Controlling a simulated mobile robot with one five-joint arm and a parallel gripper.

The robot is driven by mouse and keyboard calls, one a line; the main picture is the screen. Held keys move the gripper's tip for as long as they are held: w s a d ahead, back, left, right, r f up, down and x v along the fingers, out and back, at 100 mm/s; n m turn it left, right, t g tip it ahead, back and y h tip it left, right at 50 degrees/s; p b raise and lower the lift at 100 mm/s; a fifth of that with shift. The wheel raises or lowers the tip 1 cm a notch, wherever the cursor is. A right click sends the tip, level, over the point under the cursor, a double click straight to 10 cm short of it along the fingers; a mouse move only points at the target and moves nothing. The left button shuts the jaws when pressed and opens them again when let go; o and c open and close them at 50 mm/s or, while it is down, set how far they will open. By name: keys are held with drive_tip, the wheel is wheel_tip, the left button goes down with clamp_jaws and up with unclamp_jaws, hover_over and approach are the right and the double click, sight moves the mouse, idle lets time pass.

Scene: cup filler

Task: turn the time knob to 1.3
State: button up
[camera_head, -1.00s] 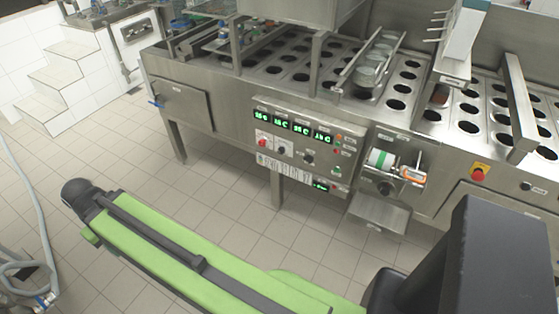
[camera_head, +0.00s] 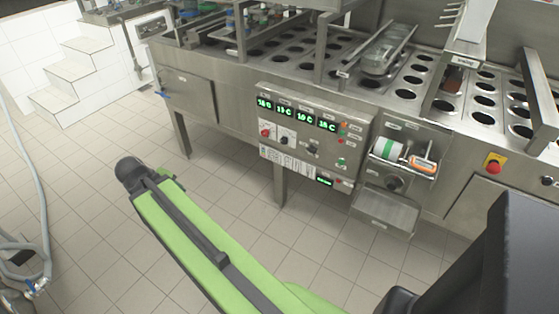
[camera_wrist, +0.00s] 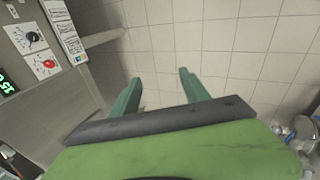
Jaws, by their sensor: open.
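The control panel (camera_head: 352,128) is on the front of the steel machine, with green displays along its top. It carries a red knob (camera_head: 265,132), a dark knob on a white plate (camera_head: 286,139) and a black knob (camera_head: 313,150). I cannot read which label says time. In the wrist view, a dark knob (camera_wrist: 33,37) and a red knob (camera_wrist: 48,64) show on white plates at the upper left. My gripper (camera_wrist: 160,76) is open and empty, its green fingers over floor tiles, apart from the panel and to its right. I cannot make out its fingers in the head view.
A machine leg (camera_head: 279,185) stands beneath the panel. A grey hose (camera_head: 38,180) lies at the left, near white steps (camera_head: 72,80). The tiled floor before the machine is open.

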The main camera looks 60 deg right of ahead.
drive_tip(key=s+d+f+n+h+b, duration=0.1)
drive_tip(key=d+f+h+b, duration=0.2)
drive_tip(key=d, duration=0.4)
drive_tip(key=s+d+f+n+h+b, duration=0.1)
drive_tip(key=d+f+b, duration=0.2)
drive_tip(key=d+b, duration=0.3)
drive_tip(key=s+d+f+n+h+b, duration=0.1)
drive_tip(key=d+f+h+b, duration=0.1)
drive_tip(key=d+f+b, duration=0.35)
drive_tip(key=n+g+h+b, duration=0.1)
drive_tip(key=n+h+b, duration=0.55)
drive_tip(key=b, duration=0.65)
approach(283, 142)
drive_tip(key=shift+m+h, duration=0.25)
drive_tip(key=shift+h, duration=0.2)
drive_tip(key=d, duration=0.6)
drive_tip(key=d+f, duration=0.1)
drive_tip(key=d, duration=0.2)
drive_tip(key=shift+d, duration=0.2)
